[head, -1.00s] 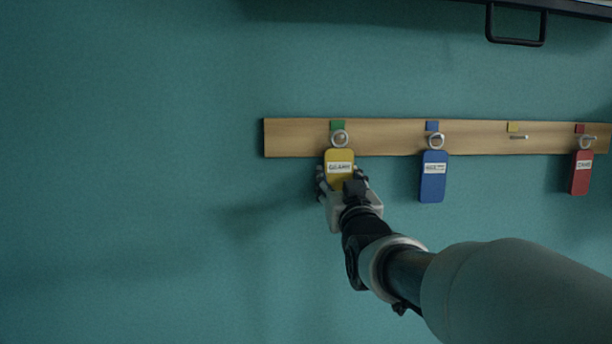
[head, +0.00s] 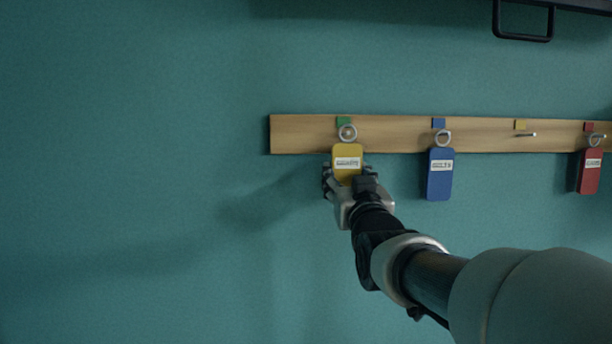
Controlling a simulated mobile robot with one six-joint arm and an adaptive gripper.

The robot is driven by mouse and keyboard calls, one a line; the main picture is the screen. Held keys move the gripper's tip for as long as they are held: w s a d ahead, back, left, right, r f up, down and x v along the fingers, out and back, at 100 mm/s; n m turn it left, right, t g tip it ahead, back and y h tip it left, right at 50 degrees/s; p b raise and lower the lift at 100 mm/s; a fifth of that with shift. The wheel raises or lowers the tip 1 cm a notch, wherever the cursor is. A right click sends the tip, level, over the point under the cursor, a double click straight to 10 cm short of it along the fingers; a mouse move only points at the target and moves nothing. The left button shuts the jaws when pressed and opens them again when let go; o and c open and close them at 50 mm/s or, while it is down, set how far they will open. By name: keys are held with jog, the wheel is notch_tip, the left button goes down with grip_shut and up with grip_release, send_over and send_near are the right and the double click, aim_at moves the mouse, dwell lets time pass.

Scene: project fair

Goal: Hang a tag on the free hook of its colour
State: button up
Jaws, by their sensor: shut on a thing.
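A yellow tag (head: 347,151) with a white label and a metal ring (head: 347,133) is at the left end of the wooden rail. My gripper (head: 346,178) is shut on its lower part from below. The ring overlaps the rail just under the green mark (head: 343,122); I cannot tell whether it is still around a hook there. The yellow mark (head: 520,125) has a bare hook (head: 526,135) below it. A blue tag (head: 439,184) hangs under the blue mark (head: 438,123). A red tag (head: 589,178) hangs under the red mark (head: 588,127).
The wooden rail (head: 394,139) is fixed to a teal wall and runs out of view on the right. A dark thing with a handle (head: 524,39) juts in at the top right. The wall left of and below the rail is clear.

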aim_at(347, 173)
jog(key=shift+s+r+b, duration=0.1)
jog(key=shift+s+b, duration=1.45)
jog(key=shift+s, duration=1.25)
jog(key=w+f+b, duration=0.1)
jog(key=w+f, duration=0.1)
jog(key=f, duration=0.3)
jog(key=w+f+b, duration=0.1)
jog(key=f, duration=0.4)
jog(key=w+f+b, duration=0.2)
jog(key=f, duration=0.4)
jog(key=shift+w+f, duration=0.1)
jog(key=shift+w, duration=0.2)
jog(key=f, duration=0.3)
jog(key=f+b, duration=0.1)
jog(key=f, duration=0.2)
jog(key=w+f+b, duration=0.1)
jog(key=f, duration=0.2)
jog(key=shift+w+f, duration=0.1)
jog(key=shift+f, duration=0.1)
jog(key=s+f+b, duration=0.2)
jog(key=f+b, duration=0.1)
jog(key=f, duration=0.9)
jog(key=s+f+b, duration=0.3)
jog(key=f, duration=1)
jog(key=shift+s+f, duration=0.2)
jog(key=shift+w, duration=0.1)
